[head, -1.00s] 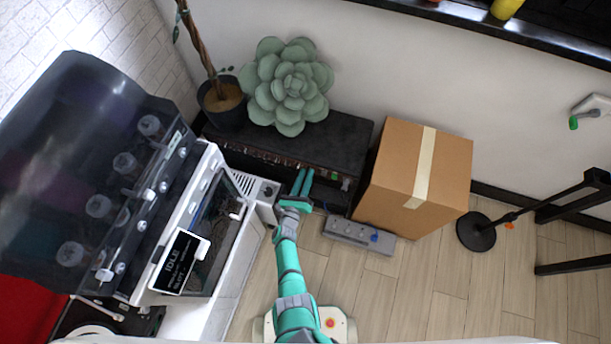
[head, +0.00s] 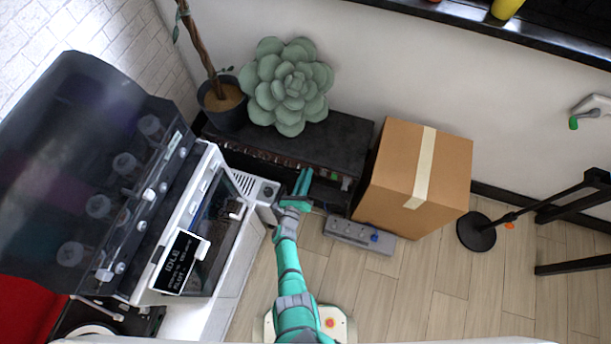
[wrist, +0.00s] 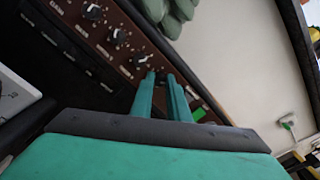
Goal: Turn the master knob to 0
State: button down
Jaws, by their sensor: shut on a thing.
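A dark unit with a brown front panel (wrist: 129,48) fills the upper left of the wrist view. A row of black knobs with pale marks runs along it, such as one knob (wrist: 118,36) and its neighbour (wrist: 141,60). My gripper (wrist: 161,79) is shut on the knob at the right end of this row, the master knob by its place. The fingers mostly hide that knob, so its pointer and label cannot be read. In the head view my gripper (head: 304,177) reaches the front of the black unit (head: 335,138) from below.
A cardboard box (head: 398,175) stands right of the unit. A grey power strip (head: 350,235) lies on the floor before it. A white machine (head: 237,250) stands close on the left. A succulent (head: 285,85) and a potted trunk (head: 222,105) are above the unit.

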jog(key=m, duration=3.2)
jog(key=shift+f, duration=0.15)
dwell(0.6)
jog(key=shift+s+n, duration=0.1)
jog(key=shift+n, duration=0.2)
jog(key=c, duration=2)
grip_release()
